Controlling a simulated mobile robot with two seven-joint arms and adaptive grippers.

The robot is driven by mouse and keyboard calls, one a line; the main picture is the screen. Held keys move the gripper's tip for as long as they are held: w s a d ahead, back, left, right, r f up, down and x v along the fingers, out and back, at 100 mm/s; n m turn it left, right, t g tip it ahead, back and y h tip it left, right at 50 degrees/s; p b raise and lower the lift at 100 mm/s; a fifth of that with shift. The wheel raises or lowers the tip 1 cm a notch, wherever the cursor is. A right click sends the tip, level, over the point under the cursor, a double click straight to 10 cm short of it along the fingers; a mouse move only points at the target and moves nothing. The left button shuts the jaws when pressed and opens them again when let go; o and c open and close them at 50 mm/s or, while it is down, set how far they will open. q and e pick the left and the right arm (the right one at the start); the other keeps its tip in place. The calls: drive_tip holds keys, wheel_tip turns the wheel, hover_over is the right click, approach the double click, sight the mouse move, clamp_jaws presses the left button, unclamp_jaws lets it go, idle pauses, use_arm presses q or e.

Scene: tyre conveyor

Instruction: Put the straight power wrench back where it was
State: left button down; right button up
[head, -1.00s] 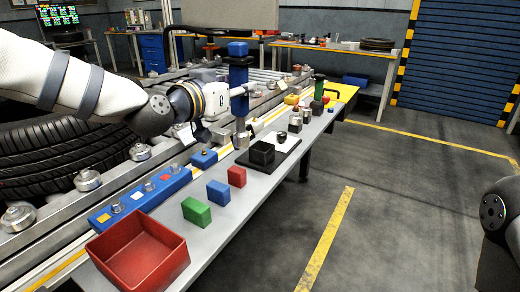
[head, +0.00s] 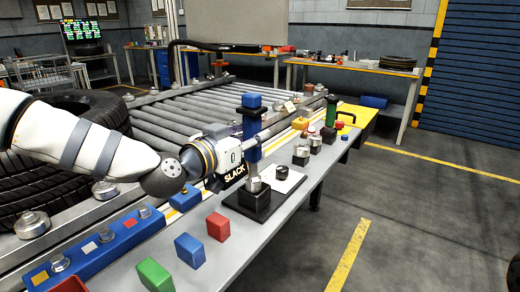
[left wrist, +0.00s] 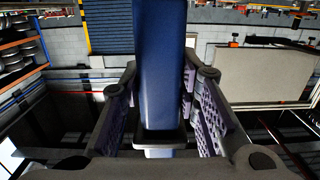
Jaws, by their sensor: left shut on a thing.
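The straight power wrench (head: 252,128) is upright, with a blue body, a blue block on top and a silver lower end. My left gripper (head: 247,130) is shut around its blue body. In the left wrist view the blue body (left wrist: 160,70) stands between the two purple-padded fingers (left wrist: 162,110). My right gripper is out of view.
On the grey bench are red (head: 218,226), blue (head: 190,250) and green (head: 155,274) blocks, and a blue button strip (head: 100,247). A green-handled tool (head: 330,108) stands farther back. A roller conveyor (head: 150,125) with tyres (head: 50,150) runs behind.

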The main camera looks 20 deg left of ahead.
sight(248, 154)
use_arm(q)
drive_tip(key=f, duration=0.1)
drive_tip(key=w+f+b, duration=0.1)
drive_tip(key=f, duration=0.3)
drive_tip(key=shift+w+d+f+b, duration=0.15)
drive_tip(key=shift+w+f+b, duration=0.05)
drive_tip(key=shift+w+b, duration=0.15)
drive_tip(key=shift+s+r, duration=0.6)
drive_tip(key=shift+r, duration=0.1)
drive_tip(key=shift+w, duration=0.1)
drive_tip(key=c, duration=1.5)
unclamp_jaws()
drive_tip(key=shift+w+f, duration=0.1)
drive_tip(key=shift+f, duration=0.15)
drive_tip(key=shift+c, duration=0.2)
drive_tip(key=o, duration=0.3)
drive_tip(key=shift+r, duration=0.1)
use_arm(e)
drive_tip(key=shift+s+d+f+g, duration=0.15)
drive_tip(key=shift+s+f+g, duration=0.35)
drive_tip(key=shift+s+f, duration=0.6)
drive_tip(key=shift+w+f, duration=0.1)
